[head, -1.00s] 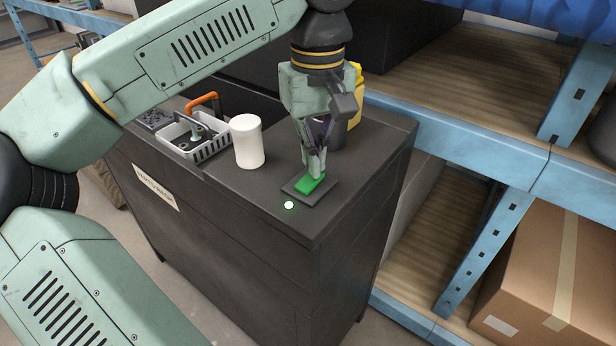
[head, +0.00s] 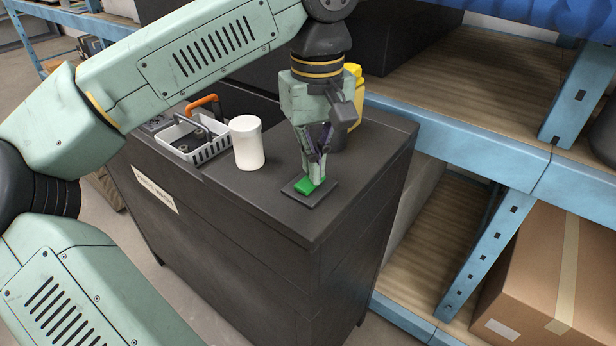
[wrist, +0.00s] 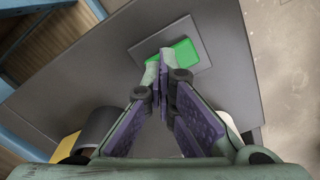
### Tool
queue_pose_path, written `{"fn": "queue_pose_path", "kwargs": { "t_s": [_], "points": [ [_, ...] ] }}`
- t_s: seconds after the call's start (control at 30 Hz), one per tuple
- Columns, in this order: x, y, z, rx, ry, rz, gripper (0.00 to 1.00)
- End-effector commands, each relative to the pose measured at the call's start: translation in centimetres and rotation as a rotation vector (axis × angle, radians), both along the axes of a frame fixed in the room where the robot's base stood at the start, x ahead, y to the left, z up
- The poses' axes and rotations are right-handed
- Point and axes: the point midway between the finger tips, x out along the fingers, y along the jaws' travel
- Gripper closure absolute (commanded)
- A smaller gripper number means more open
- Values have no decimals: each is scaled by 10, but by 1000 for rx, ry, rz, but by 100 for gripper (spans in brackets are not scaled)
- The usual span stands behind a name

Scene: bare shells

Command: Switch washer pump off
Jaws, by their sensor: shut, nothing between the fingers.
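A green rocker switch (head: 304,187) sits on a dark square plate (head: 326,191) near the front right corner of the dark cabinet top. My gripper (head: 314,181) points down with its fingers shut and empty, and its tips are at the rocker, seemingly touching it. In the wrist view the closed fingertips (wrist: 163,60) cover the near left part of the green rocker (wrist: 187,50). No lit lamp shows beside the plate. The cabinet front carries a pale label (head: 155,190), too slanted to read.
A white canister (head: 247,144) stands left of my gripper. A yellow object (head: 356,97) stands behind my gripper. Blue shelving (head: 470,138) runs along the right.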

Motion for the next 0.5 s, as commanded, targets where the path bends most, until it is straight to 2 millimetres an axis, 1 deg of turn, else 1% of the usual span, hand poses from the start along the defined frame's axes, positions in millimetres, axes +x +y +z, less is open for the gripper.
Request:
{"fn": "queue_pose_path", "kwargs": {
  "t_s": [0.5],
  "points": [
    [0,0,42,0,1,-1,100]
  ]
}}
